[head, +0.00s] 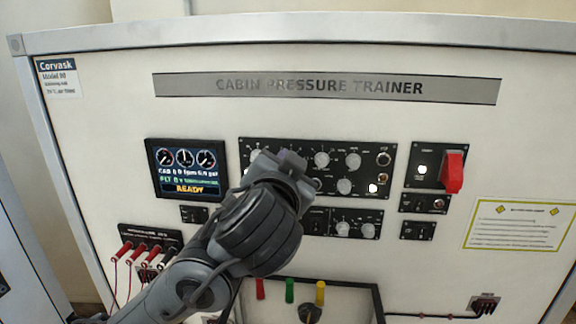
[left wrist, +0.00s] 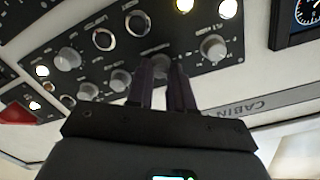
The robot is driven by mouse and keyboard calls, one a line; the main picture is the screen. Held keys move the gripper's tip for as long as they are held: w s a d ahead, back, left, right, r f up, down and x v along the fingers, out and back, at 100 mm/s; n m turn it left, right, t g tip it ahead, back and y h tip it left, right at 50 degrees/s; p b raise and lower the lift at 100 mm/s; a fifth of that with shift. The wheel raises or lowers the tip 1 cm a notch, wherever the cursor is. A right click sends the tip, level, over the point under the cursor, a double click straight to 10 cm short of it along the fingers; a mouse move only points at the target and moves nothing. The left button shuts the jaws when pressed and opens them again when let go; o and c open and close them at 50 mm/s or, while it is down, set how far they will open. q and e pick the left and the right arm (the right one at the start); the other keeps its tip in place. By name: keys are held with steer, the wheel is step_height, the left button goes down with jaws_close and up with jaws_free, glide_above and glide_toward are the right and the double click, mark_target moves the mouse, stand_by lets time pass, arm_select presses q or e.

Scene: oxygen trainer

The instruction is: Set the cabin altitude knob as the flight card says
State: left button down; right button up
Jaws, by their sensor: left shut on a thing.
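My left gripper (head: 292,163) reaches the upper control panel (head: 389,150) and hides part of its left half in the head view. In the left wrist view its fingers (left wrist: 163,72) are shut on a grey knob (left wrist: 159,62), second from the left in the panel's upper row as the head view has it. The arm hides this knob in the head view, and its label and pointer are too blurred to read. A yellow-edged white card (head: 518,226) is at the right; its text is unreadable. My right gripper is not in view.
Neighbouring knobs (left wrist: 213,47) and (left wrist: 120,80) stand close on both sides of the fingers. A screen (head: 186,168) reads READY. A red guard (head: 453,172) sticks out right of the panel. Red leads (head: 125,248) hang at the lower left.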

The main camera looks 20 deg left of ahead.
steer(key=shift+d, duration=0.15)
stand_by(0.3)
arm_select(q)
steer(key=c, duration=1)
jaws_free()
